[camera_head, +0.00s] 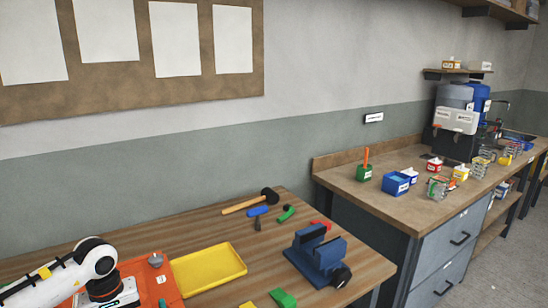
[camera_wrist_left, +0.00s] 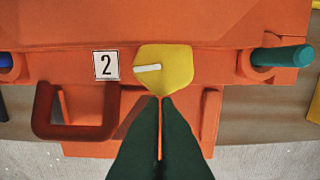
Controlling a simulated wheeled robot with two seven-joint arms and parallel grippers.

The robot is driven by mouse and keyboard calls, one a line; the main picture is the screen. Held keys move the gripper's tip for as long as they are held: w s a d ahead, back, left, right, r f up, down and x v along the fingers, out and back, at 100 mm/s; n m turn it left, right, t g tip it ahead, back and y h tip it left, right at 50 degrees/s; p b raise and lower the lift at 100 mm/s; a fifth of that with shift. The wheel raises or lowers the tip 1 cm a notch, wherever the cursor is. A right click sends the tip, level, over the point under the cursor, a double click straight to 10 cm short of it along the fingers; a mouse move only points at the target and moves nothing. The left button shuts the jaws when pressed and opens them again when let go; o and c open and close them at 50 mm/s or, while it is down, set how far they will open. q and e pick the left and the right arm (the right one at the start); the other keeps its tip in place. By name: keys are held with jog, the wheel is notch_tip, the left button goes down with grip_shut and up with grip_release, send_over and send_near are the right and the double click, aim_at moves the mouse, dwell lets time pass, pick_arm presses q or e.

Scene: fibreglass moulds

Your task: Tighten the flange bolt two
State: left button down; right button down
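My right gripper is not in view.
A yellow tray (camera_head: 208,268) lies beside the mould. A blue vise (camera_head: 318,256) stands at the bench's right, with a hammer (camera_head: 250,201) behind. In the wrist view an orange bracket (camera_wrist_left: 75,132) and a teal-ended rod (camera_wrist_left: 283,57) flank the bolt.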

pick_arm(q)
jog(key=shift+s, duration=0.15)
notch_tip(320, 180, up, 6)
jog(key=p, duration=0.2)
jog(key=shift+s+d+p, duration=0.1)
jog(key=shift+p, duration=0.25)
